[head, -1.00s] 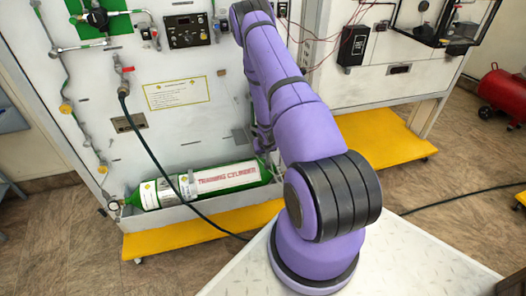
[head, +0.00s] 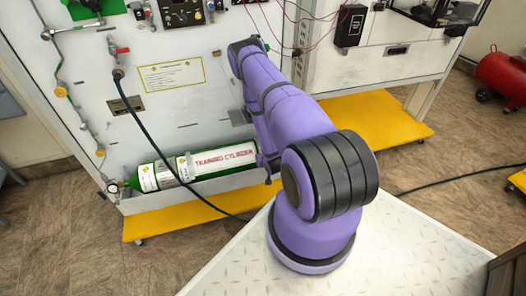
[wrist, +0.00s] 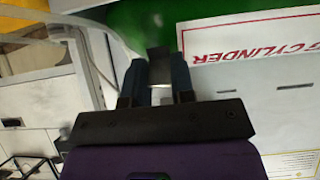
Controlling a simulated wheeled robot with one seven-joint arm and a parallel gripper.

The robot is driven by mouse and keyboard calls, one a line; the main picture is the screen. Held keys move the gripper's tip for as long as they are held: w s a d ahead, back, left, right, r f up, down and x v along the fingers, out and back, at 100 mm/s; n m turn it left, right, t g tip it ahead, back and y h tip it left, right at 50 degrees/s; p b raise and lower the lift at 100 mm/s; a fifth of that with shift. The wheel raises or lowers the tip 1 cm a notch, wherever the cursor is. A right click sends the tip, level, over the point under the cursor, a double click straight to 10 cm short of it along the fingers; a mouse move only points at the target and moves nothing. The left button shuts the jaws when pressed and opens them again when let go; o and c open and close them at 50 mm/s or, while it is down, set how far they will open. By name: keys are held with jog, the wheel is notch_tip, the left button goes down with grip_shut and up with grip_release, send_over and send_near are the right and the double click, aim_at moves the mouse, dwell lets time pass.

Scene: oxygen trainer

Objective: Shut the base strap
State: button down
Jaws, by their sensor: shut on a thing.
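The green training cylinder (head: 215,163) lies in a grey trough at the foot of the white panel in the head view. In the wrist view, the cylinder (wrist: 205,9) is at the top, with its red lettering upside down. My gripper (wrist: 159,65) is at the cylinder, beside the white label. Its two fingers are closed on a small grey piece, which looks like the base strap (wrist: 160,54). Whether the strap is latched cannot be seen. In the head view my arm hides the gripper and the cylinder's right end. Another grey strap (head: 185,167) crosses the cylinder further left.
A dark hose (head: 148,137) hangs from the panel and crosses in front of the cylinder. A yellow base plate (head: 185,216) runs below the trough. A red tank (head: 502,74) stands at the right on the floor.

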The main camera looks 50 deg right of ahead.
jog(key=shift+s+a+f, duration=0.15)
jog(key=shift+s+f, duration=0.05)
jog(key=shift+f, duration=0.8)
jog(key=shift+s+a+f, duration=0.1)
jog(key=shift+s+f, duration=0.1)
jog(key=shift+f, duration=0.75)
jog(key=c, duration=1)
grip_release()
jog(key=shift+f, duration=0.1)
jog(key=shift+o, duration=0.2)
jog(key=shift+w, duration=0.1)
jog(key=v, duration=1.1)
jog(key=shift+w+d, duration=0.1)
jog(key=shift+w, duration=0.05)
